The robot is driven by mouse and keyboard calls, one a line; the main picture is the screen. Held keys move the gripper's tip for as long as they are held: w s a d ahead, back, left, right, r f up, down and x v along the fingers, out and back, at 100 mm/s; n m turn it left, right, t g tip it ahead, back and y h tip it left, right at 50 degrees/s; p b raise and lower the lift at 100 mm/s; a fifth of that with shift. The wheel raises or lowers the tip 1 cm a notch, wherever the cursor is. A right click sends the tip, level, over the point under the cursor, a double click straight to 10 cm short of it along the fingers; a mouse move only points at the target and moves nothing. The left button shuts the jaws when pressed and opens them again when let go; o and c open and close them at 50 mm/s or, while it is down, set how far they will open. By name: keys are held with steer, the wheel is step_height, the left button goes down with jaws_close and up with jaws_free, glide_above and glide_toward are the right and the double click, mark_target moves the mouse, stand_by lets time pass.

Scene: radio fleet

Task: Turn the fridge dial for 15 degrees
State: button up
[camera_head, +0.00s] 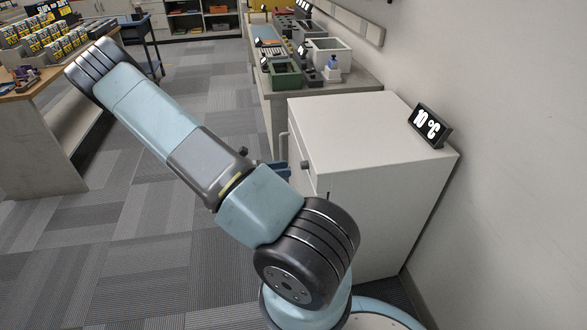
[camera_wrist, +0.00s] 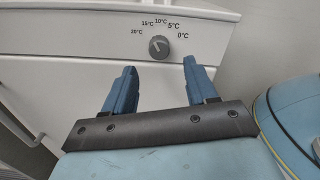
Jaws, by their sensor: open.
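In the wrist view the grey round dial (camera_wrist: 158,47) sits on the fridge's upper front panel, under printed marks of 20, 15, 10, 5 and 0 °C. The dial also shows as a small dark knob in the head view (camera_head: 305,165). My gripper (camera_wrist: 160,70) is open, its two blue fingers apart and pointing at the panel. The dial appears between the fingertips, slightly beyond them. No contact is visible. In the head view my arm hides most of the gripper.
A door handle (camera_wrist: 18,122) runs down the left of the fridge front. A bench (camera_head: 365,78) with several bins and trays stands behind the fridge. A table (camera_head: 40,90) with stacked goods is at left. Carpeted floor is clear between.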

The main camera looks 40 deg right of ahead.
steer(key=v, duration=0.7)
steer(key=shift+w+a, duration=0.2)
steer(key=shift+a, duration=0.15)
steer(key=s+a+r+m+t+y, duration=0.25)
steer(key=a+r+m+y, duration=0.3)
steer(key=r, duration=0.55)
steer(key=s+a+r+m+t+y, duration=0.2)
steer(key=a+r+m+t+y, duration=0.3)
steer(key=r, duration=0.6)
steer(key=s+a+r+m+t+y, duration=0.2)
steer(key=s+a+r+t, duration=0.1)
steer(key=s+r, duration=0.3)
steer(key=s+a+r+m+t+y, duration=0.2)
steer(key=s+a+r+t+y, duration=0.1)
steer(key=s+r, duration=0.4)
steer(key=shift+a+r+t, duration=0.65)
steer(key=shift+a+r, duration=0.15)
steer(key=shift+r, duration=0.9)
steer(key=shift+s, duration=0.15)
